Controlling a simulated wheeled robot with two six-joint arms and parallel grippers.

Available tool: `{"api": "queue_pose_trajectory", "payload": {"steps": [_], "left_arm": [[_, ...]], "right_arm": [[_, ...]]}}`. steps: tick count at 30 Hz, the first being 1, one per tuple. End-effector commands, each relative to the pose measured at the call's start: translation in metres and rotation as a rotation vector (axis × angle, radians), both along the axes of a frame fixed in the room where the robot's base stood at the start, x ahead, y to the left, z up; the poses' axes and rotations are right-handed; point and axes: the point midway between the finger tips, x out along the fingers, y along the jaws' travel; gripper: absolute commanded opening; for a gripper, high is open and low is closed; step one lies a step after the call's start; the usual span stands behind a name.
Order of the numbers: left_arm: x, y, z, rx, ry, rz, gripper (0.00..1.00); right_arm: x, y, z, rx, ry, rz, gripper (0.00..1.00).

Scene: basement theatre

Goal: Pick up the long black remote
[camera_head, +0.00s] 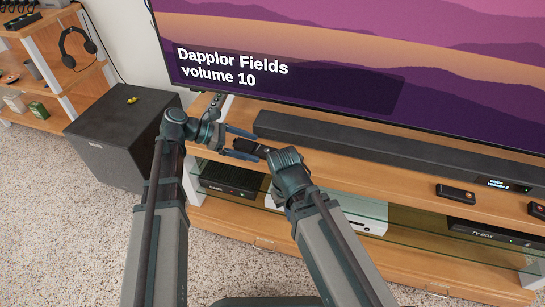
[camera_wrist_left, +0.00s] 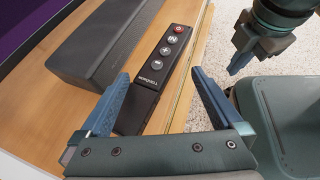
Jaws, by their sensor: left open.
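The long black remote (camera_wrist_left: 166,62), with a red button and several grey ones, lies on the wooden TV stand in the left wrist view. In the head view it shows partly at the stand's front edge (camera_head: 246,146). My left gripper (camera_wrist_left: 160,84) is open, with one blue finger on each side of the remote's near end and gaps between. It also shows in the head view (camera_head: 241,144). My right gripper's wrist is close by on the right. One blue finger of the right gripper (camera_wrist_left: 243,57) shows in the left wrist view; its opening is hidden.
A soundbar (camera_head: 350,140) lies behind the remote, below the large TV (camera_head: 380,60). A small black device (camera_head: 455,192) sits farther right on the stand top (camera_head: 400,180). A black subwoofer (camera_head: 115,130) stands left. Glass shelves hold boxes below.

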Motion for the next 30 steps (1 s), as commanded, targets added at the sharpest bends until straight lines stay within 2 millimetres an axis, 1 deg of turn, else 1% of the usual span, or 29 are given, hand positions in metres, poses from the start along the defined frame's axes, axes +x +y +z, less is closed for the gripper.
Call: {"api": "queue_pose_trajectory", "payload": {"steps": [4,7,12,16,18,23,26,30], "left_arm": [[0.0,-0.003,-0.002,0.0,0.0,0.0,1.0],[0.001,-0.01,-0.008,0.0,0.0,0.0,1.0],[0.002,-0.032,-0.021,0.0,-0.001,-0.003,1.0],[0.003,-0.046,-0.028,0.0,0.0,-0.001,1.0],[0.004,-0.049,-0.027,0.0,0.0,0.0,1.0],[0.004,-0.048,-0.026,0.0,0.0,0.001,1.0],[0.004,-0.048,-0.026,0.0,0.0,0.0,0.84],[0.004,-0.048,-0.026,0.001,0.0,0.0,0.59]], "right_arm": [[0.0,0.0,-0.002,0.0,0.0,0.0,0.0],[0.0,0.0,-0.007,0.001,0.0,0.001,0.0],[0.0,0.001,-0.021,0.002,0.0,0.002,0.0],[0.0,0.001,-0.028,0.002,0.0,0.001,0.0],[0.0,0.001,-0.027,0.002,0.0,0.001,0.0],[0.0,0.001,-0.026,0.002,0.0,0.001,0.0],[0.0,0.001,-0.026,0.002,0.0,0.001,0.0],[0.0,0.001,-0.026,0.002,0.0,0.001,0.0]]}}
